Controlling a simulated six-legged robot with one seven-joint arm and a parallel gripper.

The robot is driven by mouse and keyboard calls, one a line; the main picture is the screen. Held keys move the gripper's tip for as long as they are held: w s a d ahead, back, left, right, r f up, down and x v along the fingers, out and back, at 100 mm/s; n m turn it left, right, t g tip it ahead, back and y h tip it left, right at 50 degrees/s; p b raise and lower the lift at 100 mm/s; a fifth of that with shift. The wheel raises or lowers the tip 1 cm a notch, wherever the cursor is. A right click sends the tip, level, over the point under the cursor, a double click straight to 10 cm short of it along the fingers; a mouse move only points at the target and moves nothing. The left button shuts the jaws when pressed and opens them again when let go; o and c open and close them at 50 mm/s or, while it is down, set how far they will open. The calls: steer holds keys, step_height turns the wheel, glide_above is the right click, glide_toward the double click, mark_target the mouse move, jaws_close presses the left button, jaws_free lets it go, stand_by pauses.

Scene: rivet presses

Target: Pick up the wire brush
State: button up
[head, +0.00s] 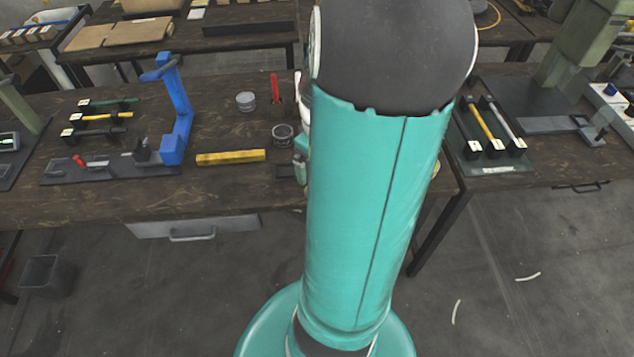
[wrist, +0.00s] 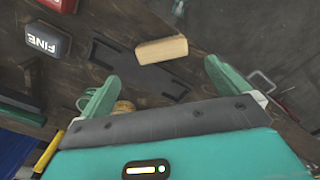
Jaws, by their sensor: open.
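The wire brush (wrist: 162,49) appears in the wrist view as a pale wooden block, seen from above. It lies at a slight tilt over a flat dark plate (wrist: 165,82) on the brown bench. Its bristles do not show. My gripper (wrist: 161,70) is open, with its two green fingers wide apart and nothing between them. The brush lies ahead of the fingertips, roughly centred between them, and apart from both. In the head view my own arm hides the brush and most of the gripper.
In the wrist view, a block marked FINE (wrist: 45,41) and a red item (wrist: 60,4) lie left of the brush. A round tan item (wrist: 123,107) sits by the left finger. In the head view, a yellow bar (head: 231,157) and blue frame (head: 176,110) stand left of my arm.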

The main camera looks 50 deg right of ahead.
steer(key=f, duration=0.8)
steer(key=shift+a+f, duration=0.2)
steer(key=shift+f, duration=0.05)
steer(key=c, duration=1.1)
steer(key=shift+s+d+r, duration=0.1)
steer(key=shift+r, duration=0.35)
step_height(320, 180, up, 2)
steer(key=shift+r, duration=0.15)
steer(key=shift+s+a+r, duration=1)
steer(key=shift+a+r, duration=0.65)
steer(key=shift+a, duration=0.5)
steer(key=shift+s+a+r, duration=1.05)
steer(key=shift+a+r, duration=0.55)
steer(key=shift+a, duration=0.5)
steer(key=shift+s+a+r, duration=1)
steer(key=shift+a+r, duration=0.65)
steer(key=shift+a, duration=0.5)
